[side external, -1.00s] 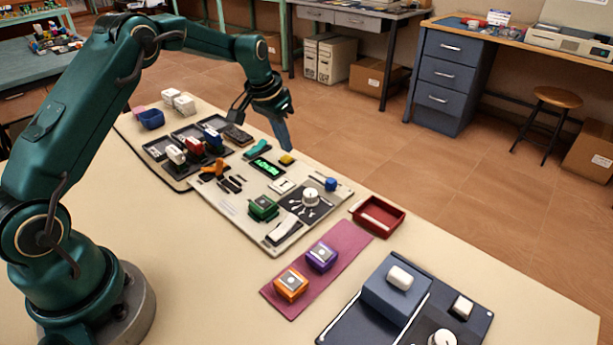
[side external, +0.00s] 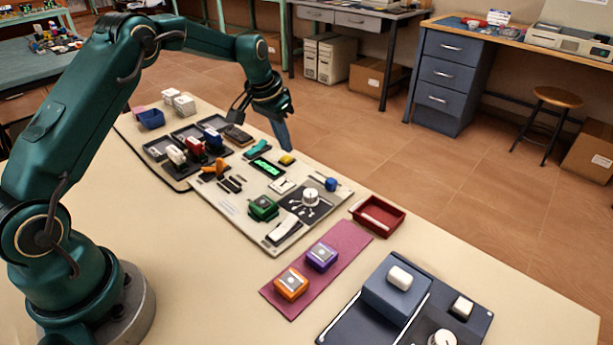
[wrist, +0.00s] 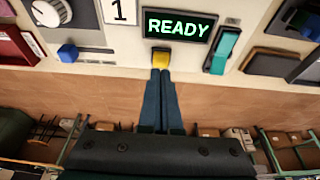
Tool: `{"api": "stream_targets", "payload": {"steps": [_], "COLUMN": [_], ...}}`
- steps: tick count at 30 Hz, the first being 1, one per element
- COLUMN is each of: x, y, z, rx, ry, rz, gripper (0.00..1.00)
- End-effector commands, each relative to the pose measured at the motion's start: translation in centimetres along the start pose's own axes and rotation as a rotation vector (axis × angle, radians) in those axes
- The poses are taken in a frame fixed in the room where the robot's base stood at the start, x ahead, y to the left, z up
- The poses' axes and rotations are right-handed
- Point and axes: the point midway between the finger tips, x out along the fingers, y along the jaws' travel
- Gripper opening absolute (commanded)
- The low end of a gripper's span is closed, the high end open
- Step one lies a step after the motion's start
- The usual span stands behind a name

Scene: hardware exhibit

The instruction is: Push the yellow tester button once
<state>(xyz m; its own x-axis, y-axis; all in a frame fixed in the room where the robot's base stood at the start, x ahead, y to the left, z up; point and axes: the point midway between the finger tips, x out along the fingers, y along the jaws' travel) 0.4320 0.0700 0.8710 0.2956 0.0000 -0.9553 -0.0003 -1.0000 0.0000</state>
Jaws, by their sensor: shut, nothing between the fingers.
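The yellow tester button (side external: 286,160) sits on the cream panel (side external: 234,207) near its far edge, beside a dark display (side external: 267,167) with green lettering. In the wrist view the display (wrist: 180,26) reads "READY", and the yellow button (wrist: 161,56) is just below it. My gripper (side external: 287,148) is shut and empty, its fingers pointing down. In the wrist view the closed fingertips (wrist: 160,72) lie right at the button's lower edge and cover part of it. I cannot tell whether they touch it.
A teal switch (wrist: 221,50) stands right of the display in the wrist view. A blue knob (wrist: 67,53) and a white dial (wrist: 47,12) are to the left. A red tray (side external: 378,216) and a purple block (side external: 322,256) lie nearer on the table.

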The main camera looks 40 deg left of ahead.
Motion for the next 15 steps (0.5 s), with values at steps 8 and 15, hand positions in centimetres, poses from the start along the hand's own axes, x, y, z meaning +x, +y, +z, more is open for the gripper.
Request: {"api": "stream_targets", "payload": {"steps": [8, 15], "x": [0.35, 0.69], "y": [0.01, 0.00], "z": [0.11, 0.20], "rx": [0.000, 0.000], "ry": [-0.001, 0.000], "rz": [0.001, 0.001], "gripper": [0.00, 0.00]}}
